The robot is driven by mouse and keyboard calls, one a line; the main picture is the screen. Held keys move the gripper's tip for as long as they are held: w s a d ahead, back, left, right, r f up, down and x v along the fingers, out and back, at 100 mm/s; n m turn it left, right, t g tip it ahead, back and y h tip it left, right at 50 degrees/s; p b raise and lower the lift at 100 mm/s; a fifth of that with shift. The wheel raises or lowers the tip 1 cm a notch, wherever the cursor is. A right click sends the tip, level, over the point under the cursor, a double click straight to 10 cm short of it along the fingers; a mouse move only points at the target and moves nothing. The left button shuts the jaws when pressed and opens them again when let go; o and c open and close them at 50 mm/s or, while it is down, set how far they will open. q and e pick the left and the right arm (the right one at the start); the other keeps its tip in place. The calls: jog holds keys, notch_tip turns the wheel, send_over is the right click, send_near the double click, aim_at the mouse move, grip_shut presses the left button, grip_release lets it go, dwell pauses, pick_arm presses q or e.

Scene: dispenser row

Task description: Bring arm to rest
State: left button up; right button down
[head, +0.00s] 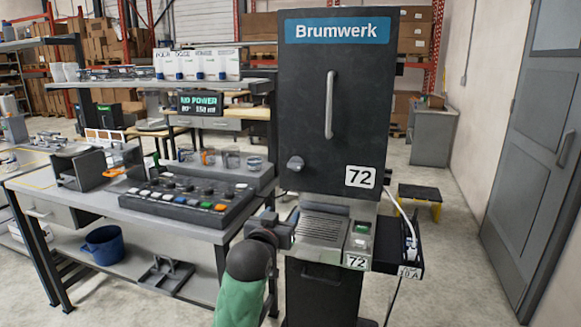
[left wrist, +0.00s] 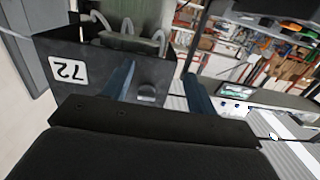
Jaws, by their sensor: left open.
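My left gripper (head: 283,232) is in front of the lower left part of the dark Brumwerk dispenser (head: 330,110), left of its ribbed drip tray (head: 322,229). In the left wrist view its two bluish fingers (left wrist: 158,78) stand apart with nothing held between them. I cannot tell whether the fingers touch the panel. My right gripper is not in view.
A bench to the left holds a panel of coloured buttons (head: 188,203), several cups and a grey box (head: 80,170). A display (head: 199,103) reads NO POWER. A white cable (head: 402,212) runs to an outlet box (head: 410,252) at the right.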

pick_arm(q)
jog(key=s+a+f+g+y+p, duration=0.1)
jog(key=s+a+f+g, duration=0.3)
jog(key=s+f, duration=0.6)
jog(key=s+a+f+g+y+p, duration=0.15)
jog(key=s+a+f+g, duration=0.3)
jog(key=s+f, duration=0.5)
jog(key=s+a+f+g+p, duration=0.1)
jog(key=s+f+g, duration=0.2)
jog(key=s+f, duration=0.6)
jog(key=s+a+f+n+g+p, duration=0.1)
jog(key=s+f+g, duration=0.2)
jog(key=s+f, duration=0.7)
jog(key=s+y, duration=0.1)
jog(key=s, duration=0.6)
jog(key=shift+s+a, duration=0.2)
jog(key=shift+a, duration=0.2)
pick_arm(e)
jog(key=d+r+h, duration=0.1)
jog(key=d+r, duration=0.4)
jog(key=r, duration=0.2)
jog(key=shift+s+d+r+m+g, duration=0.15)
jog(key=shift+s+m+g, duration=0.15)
